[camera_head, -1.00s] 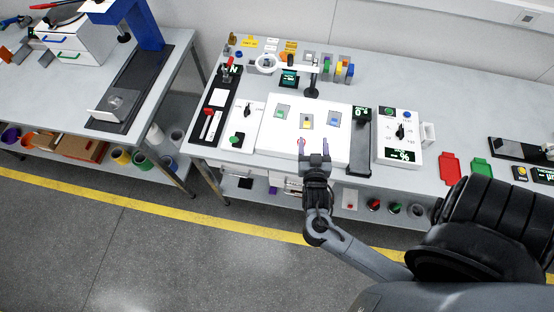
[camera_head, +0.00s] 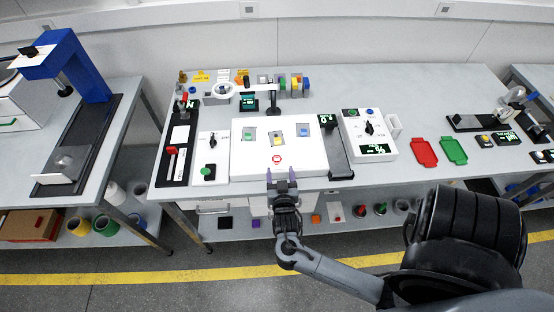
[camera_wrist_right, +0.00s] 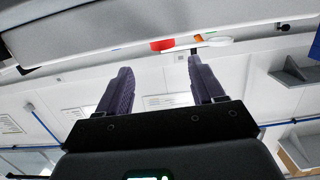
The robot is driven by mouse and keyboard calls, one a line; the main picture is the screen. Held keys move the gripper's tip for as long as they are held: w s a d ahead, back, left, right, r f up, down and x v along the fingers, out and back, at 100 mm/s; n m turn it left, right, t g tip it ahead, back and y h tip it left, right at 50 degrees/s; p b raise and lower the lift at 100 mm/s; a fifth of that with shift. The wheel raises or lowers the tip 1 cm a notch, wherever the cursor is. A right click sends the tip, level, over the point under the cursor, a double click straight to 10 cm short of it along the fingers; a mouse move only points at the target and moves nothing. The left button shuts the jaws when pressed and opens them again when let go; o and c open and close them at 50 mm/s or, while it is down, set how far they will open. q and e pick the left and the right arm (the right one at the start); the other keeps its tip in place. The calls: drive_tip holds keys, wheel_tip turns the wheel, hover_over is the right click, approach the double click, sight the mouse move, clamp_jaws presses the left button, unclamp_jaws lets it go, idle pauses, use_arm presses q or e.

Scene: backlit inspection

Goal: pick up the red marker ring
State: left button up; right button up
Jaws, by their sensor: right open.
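The red marker ring (camera_head: 277,158) lies near the front edge of the white light panel (camera_head: 236,162), with a pale centre. My right gripper (camera_head: 280,171) is open and empty at the panel's front edge. In the head view its purple-grey fingertips appear just below the ring, one to each side of it, apart from it. The right wrist view shows the two spread fingers (camera_wrist_right: 160,72) with nothing between them. A red shape lies beyond them there; I cannot tell if it is the ring. My left gripper is not in view.
Green (camera_head: 247,134), yellow (camera_head: 277,140) and blue (camera_head: 302,130) pieces sit on the panel. A switch box (camera_head: 210,157) is left, a control box (camera_head: 372,150) right. Red (camera_head: 424,152) and green (camera_head: 453,151) trays lie farther right.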

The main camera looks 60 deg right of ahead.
sight(277, 162)
drive_tip(key=shift+f+x, duration=0.2)
drive_tip(key=shift+x, duration=1.2)
drive_tip(key=shift+f+x, duration=0.15)
drive_tip(key=shift+x, duration=1.25)
drive_tip(key=shift+w+a, duration=0.15)
drive_tip(key=shift+a, duration=0.05)
drive_tip(key=c, duration=1.1)
